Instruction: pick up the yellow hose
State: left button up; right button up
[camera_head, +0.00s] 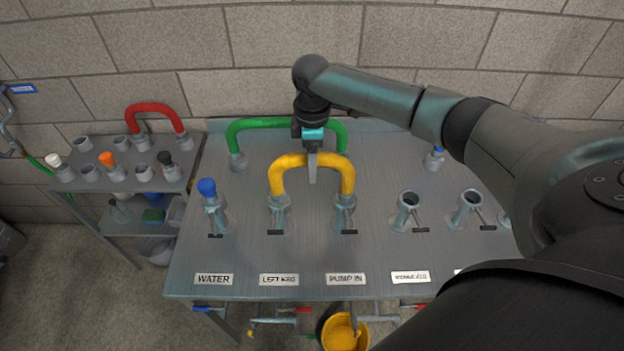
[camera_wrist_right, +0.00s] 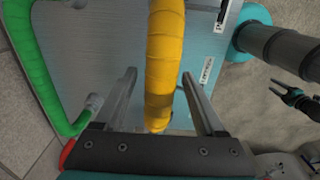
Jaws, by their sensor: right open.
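The yellow hose (camera_head: 290,163) is an upright arch in the head view. Its two ends meet the metal ports above the "LEFT KEG" and "PUMP IN" labels. My right gripper (camera_head: 312,172) is at the top of the arch, pointing down, with a finger showing in front of the hose. In the right wrist view the yellow hose (camera_wrist_right: 166,50) runs between the two parted fingers of the right gripper (camera_wrist_right: 158,78). I see no clear grip on it. My left gripper is not in the head view.
A green hose (camera_head: 237,133) arches close behind. The "WATER" port with a blue cap (camera_head: 207,188) stands left, and open ports (camera_head: 409,199) stand right. A side shelf (camera_head: 120,180) holds a red hose (camera_head: 153,107) and caps. A yellow bucket (camera_head: 341,334) is below the front edge.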

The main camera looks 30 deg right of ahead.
jog(key=shift+c, duration=0.4)
grip_shut()
